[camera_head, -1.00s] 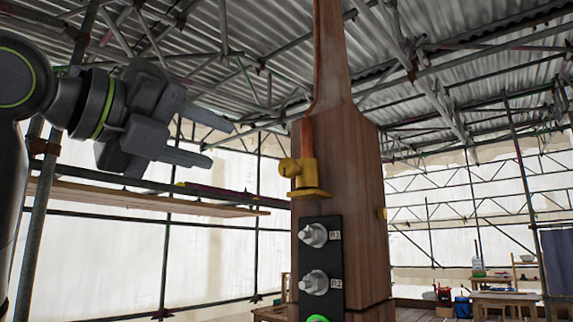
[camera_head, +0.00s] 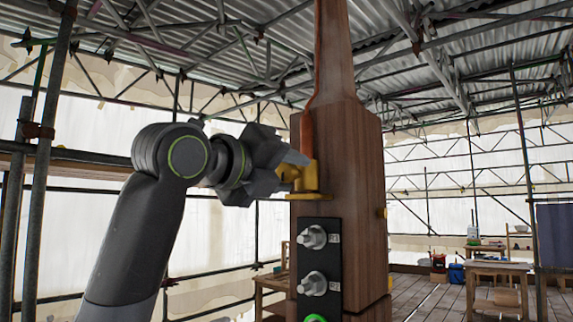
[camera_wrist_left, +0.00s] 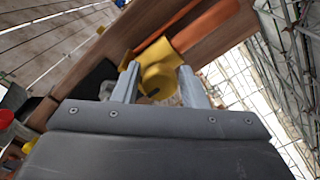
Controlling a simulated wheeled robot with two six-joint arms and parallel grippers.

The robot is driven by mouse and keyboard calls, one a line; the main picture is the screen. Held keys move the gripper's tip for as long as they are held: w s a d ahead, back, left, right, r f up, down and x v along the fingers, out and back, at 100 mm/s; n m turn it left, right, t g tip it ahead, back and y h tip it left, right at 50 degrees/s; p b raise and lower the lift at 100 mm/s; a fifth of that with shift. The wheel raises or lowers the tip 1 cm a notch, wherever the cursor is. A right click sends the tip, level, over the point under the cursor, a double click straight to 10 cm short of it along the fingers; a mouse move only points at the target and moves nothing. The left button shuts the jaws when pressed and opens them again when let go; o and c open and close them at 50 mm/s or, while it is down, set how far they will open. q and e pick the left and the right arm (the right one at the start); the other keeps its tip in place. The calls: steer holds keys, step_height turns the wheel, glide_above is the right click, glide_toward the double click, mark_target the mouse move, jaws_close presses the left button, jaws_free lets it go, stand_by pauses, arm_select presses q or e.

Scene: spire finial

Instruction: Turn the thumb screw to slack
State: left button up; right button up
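The brass-yellow thumb screw (camera_head: 291,174) sticks out from the left of a yellow bracket (camera_head: 313,182) on the wooden spire post (camera_head: 352,165). My left gripper (camera_head: 288,170) is at the screw in the head view and partly hides it. In the left wrist view, the round yellow screw head (camera_wrist_left: 158,80) lies between the two grey fingers, whose tips (camera_wrist_left: 160,72) stand apart on either side of it. The gripper looks open, with a small gap beside the head; contact is not clear. My right gripper is not in view.
A black plate (camera_head: 319,262) with two grey knobs and a green button is on the post below the bracket. An orange-brown strip (camera_head: 307,130) runs up above the bracket. Scaffold poles (camera_head: 45,150) stand at the left. Workbenches (camera_head: 495,275) stand far right.

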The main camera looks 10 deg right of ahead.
arm_select(q)
steer(key=c, duration=0.7)
